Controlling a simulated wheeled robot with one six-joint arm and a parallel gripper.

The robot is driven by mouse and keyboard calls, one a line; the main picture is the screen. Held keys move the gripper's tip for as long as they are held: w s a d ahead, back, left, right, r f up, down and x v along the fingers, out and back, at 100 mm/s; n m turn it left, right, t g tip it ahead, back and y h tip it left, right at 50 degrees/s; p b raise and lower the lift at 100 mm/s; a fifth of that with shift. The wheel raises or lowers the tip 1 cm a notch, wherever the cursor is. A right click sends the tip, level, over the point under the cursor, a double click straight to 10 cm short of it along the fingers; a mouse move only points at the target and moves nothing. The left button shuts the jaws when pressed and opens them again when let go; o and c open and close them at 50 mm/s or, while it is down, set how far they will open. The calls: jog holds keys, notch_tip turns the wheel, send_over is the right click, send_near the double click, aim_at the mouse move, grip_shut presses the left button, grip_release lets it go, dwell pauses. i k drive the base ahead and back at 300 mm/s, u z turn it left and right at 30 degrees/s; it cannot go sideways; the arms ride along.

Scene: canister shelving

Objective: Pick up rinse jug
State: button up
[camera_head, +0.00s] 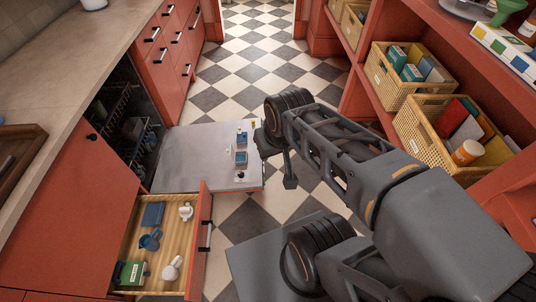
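No thing is clearly marked as the rinse jug. Candidates lie in the open drawer (121,252) at lower left: a white jug-like vessel (171,268), a blue vessel with a handle (150,240) and a white cup-like piece (186,211). On the lowered dishwasher door (190,150) stand small blue items (240,157), too small to name. My gripper (290,182) hangs at the arm's end, right of that door and above the checkered floor, apart from all of these. Its fingers are too small and dark to show whether they are open.
The drawer also holds a green box (131,273) and a blue block (153,214). The dishwasher racks (130,125) are inside the cabinet. Red shelves on the right hold wicker baskets (425,115). The checkered floor (250,60) is clear toward the back.

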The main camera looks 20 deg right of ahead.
aim_at(147, 241)
jog(key=u, duration=1.65)
jog(key=k, duration=0.5)
jog(key=z, duration=1.45)
jog(key=i, duration=1.15)
jog(key=u, duration=2.6)
